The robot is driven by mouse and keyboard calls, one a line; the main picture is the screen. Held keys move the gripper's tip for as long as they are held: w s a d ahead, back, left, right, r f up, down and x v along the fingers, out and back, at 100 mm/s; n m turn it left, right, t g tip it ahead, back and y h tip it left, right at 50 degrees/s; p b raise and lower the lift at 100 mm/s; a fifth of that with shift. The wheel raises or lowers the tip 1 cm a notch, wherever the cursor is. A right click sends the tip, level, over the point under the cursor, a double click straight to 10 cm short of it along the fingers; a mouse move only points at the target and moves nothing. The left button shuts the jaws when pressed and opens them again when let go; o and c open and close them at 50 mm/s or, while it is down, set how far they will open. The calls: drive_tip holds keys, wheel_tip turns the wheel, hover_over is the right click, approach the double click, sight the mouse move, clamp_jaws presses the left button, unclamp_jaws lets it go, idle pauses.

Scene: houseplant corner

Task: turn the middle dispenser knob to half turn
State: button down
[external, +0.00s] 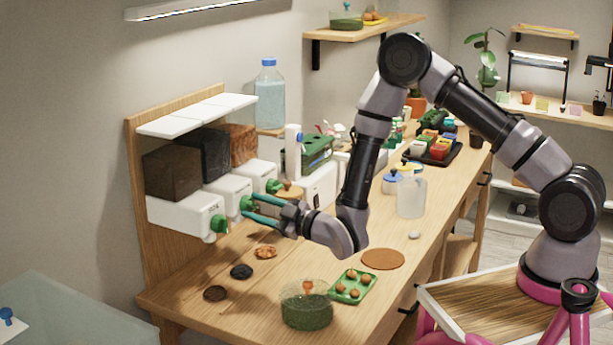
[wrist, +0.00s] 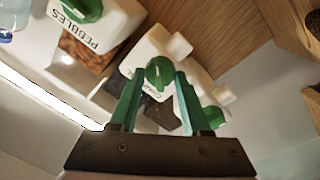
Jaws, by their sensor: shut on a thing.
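Three white dispensers with green knobs stand against a wooden back panel at the left of the bench. The middle dispenser (external: 229,189) has a dark black block above it and a green knob (external: 246,203). My gripper (external: 253,204) reaches in from the right, its teal fingers on either side of this knob. In the wrist view the middle knob (wrist: 160,71) sits between the two fingertips (wrist: 160,76), gripped by them. A pale mark shows on its face; its exact angle is hard to read. The left knob (external: 218,224) and right knob (external: 273,187) are free.
Small piles of dark soil (external: 215,293), charcoal (external: 241,271) and orange bits (external: 266,252) lie on the bench below the dispensers. A green bowl (external: 306,306) and a green tray (external: 353,286) stand near the front. A white jug (external: 411,197) stands further back.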

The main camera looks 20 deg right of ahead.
drive_tip(key=m, duration=0.9)
drive_tip(key=shift+d+m+h, duration=0.1)
drive_tip(key=shift+m+h, duration=0.2)
drive_tip(key=shift+m, duration=0.1)
idle(0.4)
drive_tip(key=shift+c, duration=1.8)
unclamp_jaws()
drive_tip(key=v, duration=1)
drive_tip(key=shift+s+d, duration=0.25)
